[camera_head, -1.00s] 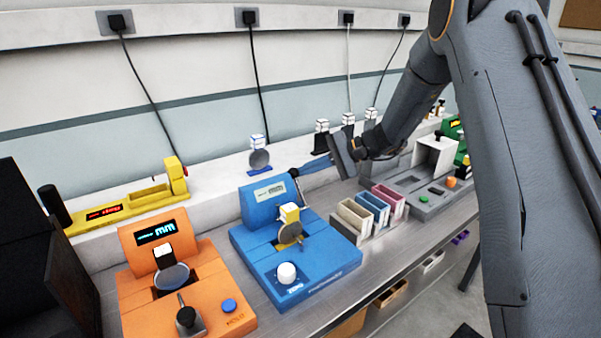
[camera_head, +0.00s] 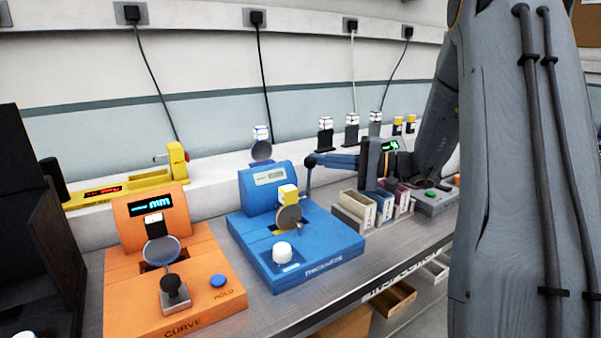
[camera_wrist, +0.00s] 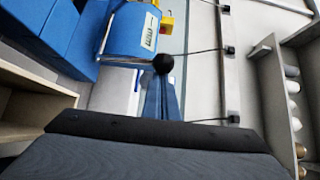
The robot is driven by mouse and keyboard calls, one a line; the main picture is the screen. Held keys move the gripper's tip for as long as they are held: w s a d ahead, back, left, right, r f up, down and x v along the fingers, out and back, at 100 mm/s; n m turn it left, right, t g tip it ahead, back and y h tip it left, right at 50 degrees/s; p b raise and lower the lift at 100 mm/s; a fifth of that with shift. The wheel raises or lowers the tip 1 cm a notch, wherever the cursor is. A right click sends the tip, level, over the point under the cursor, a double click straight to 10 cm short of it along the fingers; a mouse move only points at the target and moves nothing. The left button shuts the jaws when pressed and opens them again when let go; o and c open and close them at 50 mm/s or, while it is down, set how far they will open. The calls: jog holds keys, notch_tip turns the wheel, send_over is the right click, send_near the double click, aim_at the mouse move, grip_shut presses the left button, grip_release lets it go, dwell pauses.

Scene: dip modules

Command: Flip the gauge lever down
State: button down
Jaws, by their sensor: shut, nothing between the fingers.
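The blue gauge (camera_head: 265,192) stands on the bench at the centre of the head view, with a small display on its raised back. Its lever (camera_head: 308,178) stands up at the gauge's right side and ends in a black ball (camera_head: 310,160). My gripper (camera_head: 324,160) is shut and empty, with its blue fingers pointing left at the ball. In the wrist view the fingertips (camera_wrist: 160,82) lie right at the black ball (camera_wrist: 163,64), and the lever's rod runs left from it to the gauge. I cannot tell whether they touch.
An orange gauge (camera_head: 205,265) stands to the left. Open bins (camera_head: 352,212) stand right of the blue gauge, below my gripper. A yellow device (camera_head: 125,188) lies on the back ledge. Cables hang from wall sockets behind.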

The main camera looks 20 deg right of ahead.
aim_at(310, 169)
jog(key=shift+s+d+f+b, duration=0.15)
jog(key=shift+s+f+b, duration=0.15)
jog(key=shift+s, duration=0.45)
jog(key=shift+s+d+f+b, duration=0.2)
jog(key=shift+s+b, duration=0.1)
jog(key=shift+s, duration=0.4)
jog(key=shift+s+d+f+b, duration=0.15)
jog(key=shift+s+f+b, duration=0.15)
jog(key=shift+s, duration=0.45)
jog(key=shift+d, duration=0.1)
jog(key=b+v, duration=0.1)
jog(key=v, duration=0.6)
jog(key=shift+s+d, duration=0.2)
jog(key=shift+d, duration=0.1)
jog(key=shift+a, duration=0.1)
